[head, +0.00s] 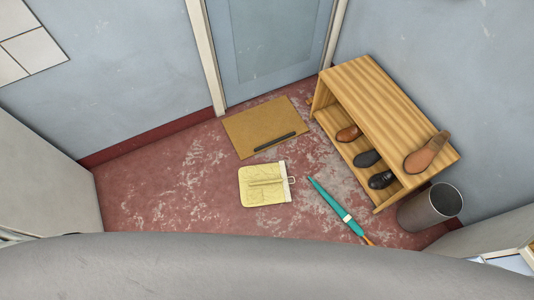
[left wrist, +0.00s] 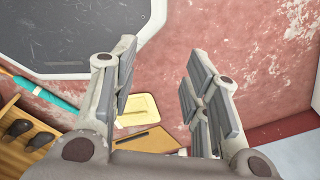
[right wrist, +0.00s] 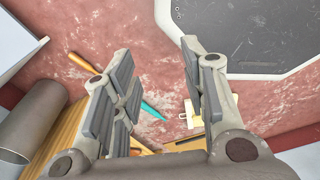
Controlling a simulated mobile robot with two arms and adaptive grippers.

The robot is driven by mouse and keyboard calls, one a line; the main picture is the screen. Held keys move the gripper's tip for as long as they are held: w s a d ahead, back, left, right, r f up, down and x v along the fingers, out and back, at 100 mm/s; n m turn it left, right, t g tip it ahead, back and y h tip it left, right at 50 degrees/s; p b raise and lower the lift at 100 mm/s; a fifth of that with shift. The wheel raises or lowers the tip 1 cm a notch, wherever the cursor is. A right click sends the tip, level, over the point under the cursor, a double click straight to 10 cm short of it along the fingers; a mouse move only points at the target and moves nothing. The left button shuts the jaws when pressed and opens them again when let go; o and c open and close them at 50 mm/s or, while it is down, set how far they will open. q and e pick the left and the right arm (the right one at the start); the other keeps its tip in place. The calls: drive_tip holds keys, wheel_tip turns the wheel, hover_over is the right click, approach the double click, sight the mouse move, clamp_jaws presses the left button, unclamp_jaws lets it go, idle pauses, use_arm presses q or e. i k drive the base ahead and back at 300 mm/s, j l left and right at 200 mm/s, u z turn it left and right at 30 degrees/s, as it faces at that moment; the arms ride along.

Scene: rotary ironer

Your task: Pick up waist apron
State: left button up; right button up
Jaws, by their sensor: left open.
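A folded pale yellow cloth, which looks like the waist apron (head: 262,186), lies flat on the red floor with a white band and a small loop on its right edge. It also shows in the left wrist view (left wrist: 140,107) and, partly hidden behind a finger, in the right wrist view (right wrist: 189,112). My left gripper (left wrist: 160,82) is open and empty, apart from the cloth. My right gripper (right wrist: 156,80) is open and empty, also apart from it. Neither gripper shows in the head view.
A brown mat (head: 262,121) with a dark bar lies before the door (head: 270,45). A teal umbrella (head: 335,204) lies right of the cloth. A wooden shoe rack (head: 385,110) and a grey bin (head: 430,207) stand at the right. Floor left of the cloth is clear.

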sight(261, 185)
drive_tip(key=k+j, duration=0.3)
drive_tip(key=k, duration=0.15)
drive_tip(key=i+j+z, duration=0.3)
drive_tip(key=j, duration=0.3)
drive_tip(key=i+j+z, duration=0.1)
drive_tip(key=i+j, duration=0.2)
drive_tip(key=i+j+z, duration=0.15)
drive_tip(key=j, duration=0.25)
drive_tip(key=i+j+z, duration=0.15)
drive_tip(key=j, duration=0.25)
drive_tip(key=i+j+z, duration=0.15)
drive_tip(key=j, duration=0.25)
